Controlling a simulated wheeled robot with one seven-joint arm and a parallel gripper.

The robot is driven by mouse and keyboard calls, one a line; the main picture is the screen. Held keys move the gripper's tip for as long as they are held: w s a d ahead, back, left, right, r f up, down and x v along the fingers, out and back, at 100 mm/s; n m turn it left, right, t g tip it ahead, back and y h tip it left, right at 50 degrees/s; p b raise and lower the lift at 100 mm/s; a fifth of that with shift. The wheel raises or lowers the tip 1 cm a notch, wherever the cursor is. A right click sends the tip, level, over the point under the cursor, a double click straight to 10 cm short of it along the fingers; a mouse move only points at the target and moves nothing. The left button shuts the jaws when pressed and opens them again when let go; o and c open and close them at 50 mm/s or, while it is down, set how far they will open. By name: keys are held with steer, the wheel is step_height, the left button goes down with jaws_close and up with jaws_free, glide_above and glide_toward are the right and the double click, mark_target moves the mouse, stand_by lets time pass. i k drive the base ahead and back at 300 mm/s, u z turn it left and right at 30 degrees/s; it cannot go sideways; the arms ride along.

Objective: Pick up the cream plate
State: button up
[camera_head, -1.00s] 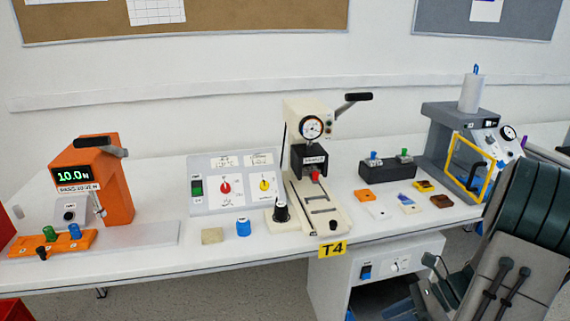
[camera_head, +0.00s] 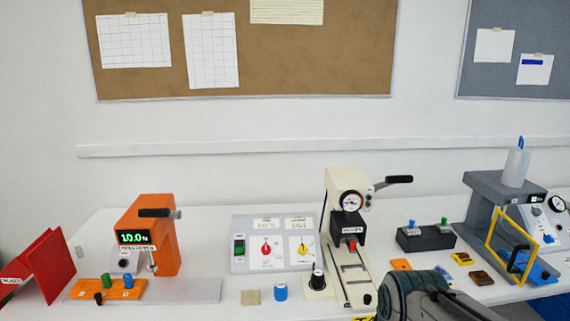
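A small square cream plate (camera_head: 250,297) lies flat on the white bench, left of a blue knob (camera_head: 281,292) and in front of the grey switch panel. Nothing covers it. A dark green, rounded part of my arm (camera_head: 430,292) shows at the bottom right, well to the right of the plate. My gripper's fingers are not visible, so its opening and anything in it are out of sight.
An orange machine (camera_head: 160,235) stands at left, with a red stand (camera_head: 48,268) beyond it. A cream press (camera_head: 347,245) with a black lever stands right of the plate. A black knob (camera_head: 317,279) is near its base. Small coloured plates, including a brown one (camera_head: 481,278), lie further right.

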mark_target(454, 284)
steer(key=z, duration=1.8)
steer(key=k, duration=0.3)
steer(key=u, duration=1.2)
steer(key=i, duration=1.2)
steer(key=z, duration=0.35)
